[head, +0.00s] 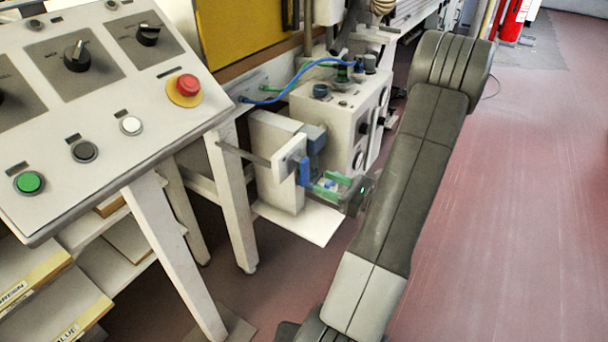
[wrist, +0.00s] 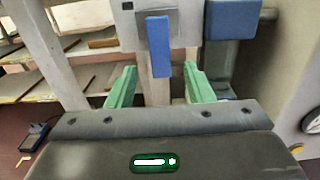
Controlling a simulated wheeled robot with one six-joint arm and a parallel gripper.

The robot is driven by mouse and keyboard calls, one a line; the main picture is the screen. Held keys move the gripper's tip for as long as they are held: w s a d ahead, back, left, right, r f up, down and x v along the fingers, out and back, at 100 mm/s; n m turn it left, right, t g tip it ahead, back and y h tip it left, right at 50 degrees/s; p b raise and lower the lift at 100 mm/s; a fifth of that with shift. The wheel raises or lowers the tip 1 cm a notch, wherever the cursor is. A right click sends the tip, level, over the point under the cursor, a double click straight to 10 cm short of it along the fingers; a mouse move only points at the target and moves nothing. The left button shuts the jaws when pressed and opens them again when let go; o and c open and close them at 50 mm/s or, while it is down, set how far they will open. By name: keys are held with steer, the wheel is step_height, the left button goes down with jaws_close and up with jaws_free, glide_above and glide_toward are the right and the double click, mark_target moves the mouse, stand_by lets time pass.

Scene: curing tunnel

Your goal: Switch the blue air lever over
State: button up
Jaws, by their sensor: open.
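The blue air lever (head: 304,172) hangs down from a pale plate (head: 289,157) in the head view. In the wrist view the blue lever (wrist: 158,46) points downward at upper centre. My gripper (head: 326,187) has green fingers and is close to the right of the lever in the head view. In the wrist view my gripper (wrist: 160,88) is open, with one finger on each side of the lever's lower end. Nothing is held. I cannot tell whether a finger touches the lever.
A blue block (wrist: 232,18) sits right of the lever. A control panel (head: 100,90) with knobs and a red button (head: 187,85) stands at left. A white machine box (head: 335,120) with a blue hose (head: 290,85) stands behind. The floor (head: 500,220) at right is clear.

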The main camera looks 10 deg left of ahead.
mark_target(307, 175)
steer(key=x, duration=0.7)
steer(key=shift+a+b, duration=0.25)
steer(key=shift+b, duration=0.15)
jaws_close()
